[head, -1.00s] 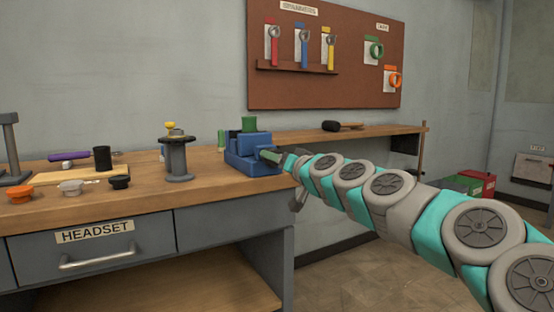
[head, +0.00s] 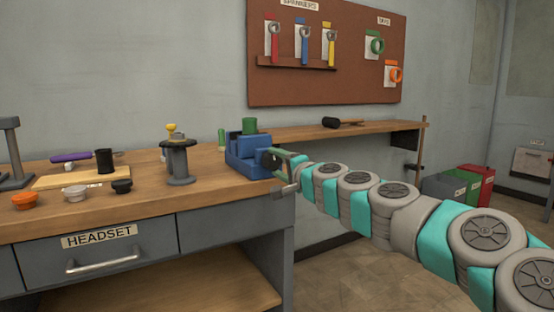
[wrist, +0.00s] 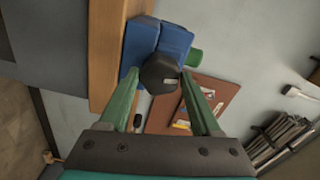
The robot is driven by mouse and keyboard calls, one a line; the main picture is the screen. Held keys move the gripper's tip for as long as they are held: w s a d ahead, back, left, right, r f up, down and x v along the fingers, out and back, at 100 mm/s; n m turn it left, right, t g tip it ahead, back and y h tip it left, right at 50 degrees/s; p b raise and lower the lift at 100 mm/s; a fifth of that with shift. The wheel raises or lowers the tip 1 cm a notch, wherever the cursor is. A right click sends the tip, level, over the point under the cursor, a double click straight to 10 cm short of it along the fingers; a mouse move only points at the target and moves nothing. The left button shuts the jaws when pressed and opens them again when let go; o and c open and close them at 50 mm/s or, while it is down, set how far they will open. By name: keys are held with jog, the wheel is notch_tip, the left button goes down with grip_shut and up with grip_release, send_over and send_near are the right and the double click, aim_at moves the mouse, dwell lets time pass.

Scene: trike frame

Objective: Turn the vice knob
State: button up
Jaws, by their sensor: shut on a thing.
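The blue vice (head: 245,146) sits at the right end of the wooden workbench. A green cylinder (head: 249,125) is on top of it. The vice knob (wrist: 160,73) is dark and faceted and sticks out from the blue vice (wrist: 158,42) in the wrist view. My gripper (wrist: 161,76) has its two green fingers on either side of the knob and is shut on it.
A grey spool-like stand (head: 178,162) is left of the vice. A black-headed mallet (head: 332,123) lies on the back bench. A drawer labelled HEADSET (head: 100,250) is below the bench top. Floor at the lower right is open.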

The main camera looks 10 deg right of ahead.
jog(key=shift+m+p, duration=0.4)
jog(key=shift+m, duration=0.5)
jog(key=o, duration=1.4)
jog(key=shift+c, duration=0.2)
jog(key=shift+s+d, duration=0.1)
jog(key=v, duration=0.7)
jog(key=shift+s+b, duration=0.25)
jog(key=shift+b, duration=0.15)
